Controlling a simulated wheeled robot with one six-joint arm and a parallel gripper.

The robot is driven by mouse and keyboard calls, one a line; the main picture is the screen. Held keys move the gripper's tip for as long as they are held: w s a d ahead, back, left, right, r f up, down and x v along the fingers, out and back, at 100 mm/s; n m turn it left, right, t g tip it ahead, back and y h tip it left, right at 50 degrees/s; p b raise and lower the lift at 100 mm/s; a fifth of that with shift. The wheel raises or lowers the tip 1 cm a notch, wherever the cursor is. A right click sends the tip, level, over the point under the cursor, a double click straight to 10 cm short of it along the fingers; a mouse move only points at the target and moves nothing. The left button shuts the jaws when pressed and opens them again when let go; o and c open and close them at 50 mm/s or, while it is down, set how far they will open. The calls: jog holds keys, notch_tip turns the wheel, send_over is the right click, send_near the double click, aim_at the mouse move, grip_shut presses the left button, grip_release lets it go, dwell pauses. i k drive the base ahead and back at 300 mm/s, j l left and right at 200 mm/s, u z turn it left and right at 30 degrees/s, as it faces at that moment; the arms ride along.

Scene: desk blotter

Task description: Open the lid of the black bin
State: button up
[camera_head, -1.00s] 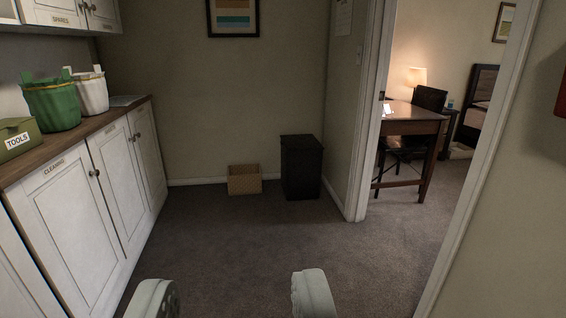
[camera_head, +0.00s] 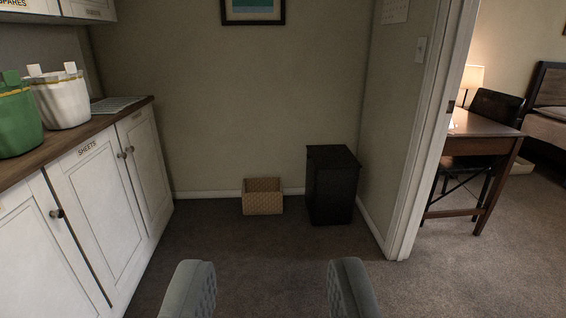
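The black bin (camera_head: 332,190) stands upright on the carpet in the far right corner of the room, beside the door frame. Its lid (camera_head: 332,155) is shut on top. My gripper (camera_head: 268,290) shows at the bottom of the view, with its two grey padded fingers wide apart and nothing between them. It is well short of the bin, which lies ahead and a little to the right of it.
A wicker basket (camera_head: 262,203) sits on the floor just left of the bin. White cabinets (camera_head: 100,205) with a wooden counter line the left side. A doorway (camera_head: 425,130) opens on the right to a room with a desk (camera_head: 485,140). The carpet (camera_head: 265,248) ahead is clear.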

aim_at(325, 157)
jog(key=i+l, duration=0.1)
jog(key=i, duration=3.75)
jog(key=j+u, duration=0.05)
jog(key=j, duration=0.05)
